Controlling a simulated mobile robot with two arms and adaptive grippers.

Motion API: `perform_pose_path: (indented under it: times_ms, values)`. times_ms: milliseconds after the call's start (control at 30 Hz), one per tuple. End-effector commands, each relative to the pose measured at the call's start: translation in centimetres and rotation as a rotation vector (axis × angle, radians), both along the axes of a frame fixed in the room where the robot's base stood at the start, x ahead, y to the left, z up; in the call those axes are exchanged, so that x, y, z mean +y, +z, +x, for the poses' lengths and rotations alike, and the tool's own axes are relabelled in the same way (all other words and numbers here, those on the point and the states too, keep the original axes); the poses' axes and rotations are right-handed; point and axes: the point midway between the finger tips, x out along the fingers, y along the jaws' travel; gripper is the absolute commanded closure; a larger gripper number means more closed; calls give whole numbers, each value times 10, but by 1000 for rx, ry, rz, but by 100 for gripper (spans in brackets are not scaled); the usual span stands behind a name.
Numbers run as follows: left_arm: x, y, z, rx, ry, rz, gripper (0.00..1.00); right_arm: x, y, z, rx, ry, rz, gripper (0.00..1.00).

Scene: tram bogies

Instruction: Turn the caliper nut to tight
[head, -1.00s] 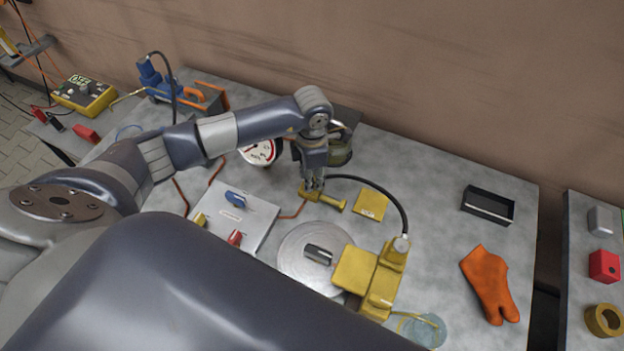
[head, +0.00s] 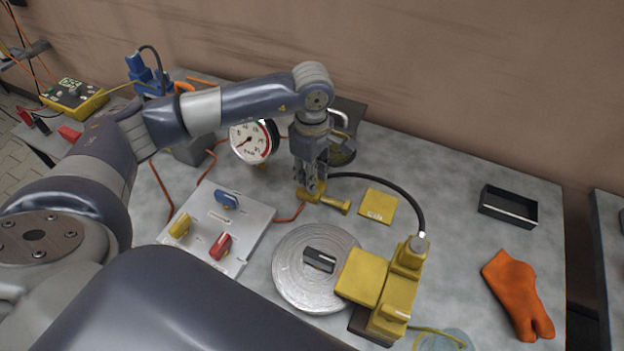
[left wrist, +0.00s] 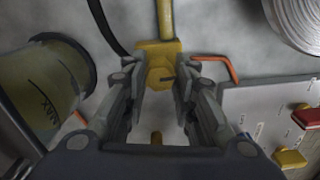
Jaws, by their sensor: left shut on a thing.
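The caliper nut (left wrist: 160,72) is a yellow hexagonal piece with a dark mark on its face, in the left wrist view. It sits on a yellow fitting (head: 333,204) with a bar, which lies on the bench in the head view. My left gripper (head: 311,192) points down over this fitting. In the left wrist view its fingers (left wrist: 164,92) stand on both sides of the nut, shut on it. The fingers hide most of the nut in the head view. My right gripper is not in view.
A black hose (head: 400,190) arcs close to the gripper toward a yellow caliper block (head: 398,300) by a metal disc (head: 290,285). A gauge (head: 252,142) and a cylindrical pot (left wrist: 45,90) stand close by. A valve panel (head: 205,212) lies left. An orange glove (head: 515,290) lies right.

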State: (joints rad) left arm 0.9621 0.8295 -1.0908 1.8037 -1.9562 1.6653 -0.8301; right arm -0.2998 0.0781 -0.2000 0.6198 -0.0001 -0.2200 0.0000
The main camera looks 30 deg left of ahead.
Motion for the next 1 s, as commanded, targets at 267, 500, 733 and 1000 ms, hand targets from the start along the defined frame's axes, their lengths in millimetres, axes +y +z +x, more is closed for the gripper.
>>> perform_pose_path:
  times_ms: [267,500,733,1000]
  values:
    - [1,0,1,-2,-85,1,98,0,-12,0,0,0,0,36]
    - [1,1,0,-2,-103,1,98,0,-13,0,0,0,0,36]
    - [1,1,1,-2,-103,1,98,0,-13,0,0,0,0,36]
    - [0,1,0,-2,-102,1,54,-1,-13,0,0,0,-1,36]
